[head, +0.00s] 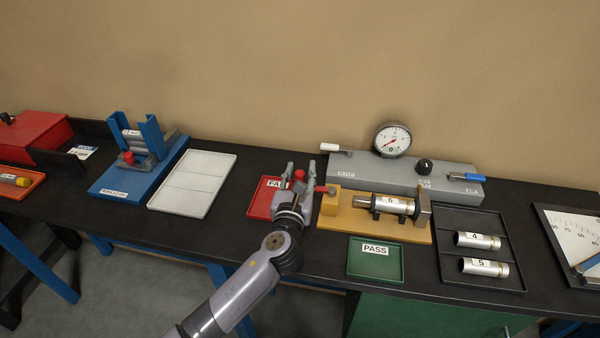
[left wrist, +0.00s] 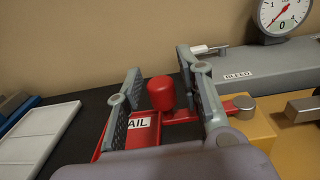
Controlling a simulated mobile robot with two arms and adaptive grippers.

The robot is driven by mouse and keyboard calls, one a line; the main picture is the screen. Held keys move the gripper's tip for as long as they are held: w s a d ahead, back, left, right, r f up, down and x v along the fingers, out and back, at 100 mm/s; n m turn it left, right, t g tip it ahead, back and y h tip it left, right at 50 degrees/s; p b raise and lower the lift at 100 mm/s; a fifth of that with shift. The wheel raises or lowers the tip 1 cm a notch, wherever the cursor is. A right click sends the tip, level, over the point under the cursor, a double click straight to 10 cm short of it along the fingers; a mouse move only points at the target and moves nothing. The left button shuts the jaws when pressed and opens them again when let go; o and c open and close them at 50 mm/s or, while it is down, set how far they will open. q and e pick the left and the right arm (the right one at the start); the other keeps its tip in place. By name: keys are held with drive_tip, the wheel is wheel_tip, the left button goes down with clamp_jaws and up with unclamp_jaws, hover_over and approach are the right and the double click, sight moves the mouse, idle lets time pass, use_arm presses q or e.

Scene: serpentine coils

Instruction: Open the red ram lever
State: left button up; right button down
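The red ram lever has a round red knob (left wrist: 161,92) on a red arm (left wrist: 182,117) that runs right to a grey pivot on the yellow block of the test fixture (head: 333,200). In the head view the knob (head: 299,175) shows between the fingers of my left gripper (head: 301,170). In the left wrist view my left gripper (left wrist: 165,96) is open, one finger on each side of the knob, with a small gap visible on both sides. A cylinder marked 6 (head: 394,205) lies in the fixture. My right gripper is not in view.
A red FAIL tray (head: 262,198) lies below and left of the lever. A green PASS tray (head: 376,262) is in front of the fixture. The grey gauge panel (head: 350,170) stands behind. A black tray (head: 509,220) holds cylinders 4 and 5. A white tray (head: 192,182) lies left.

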use_arm(q)
clamp_jaws()
idle(0.6)
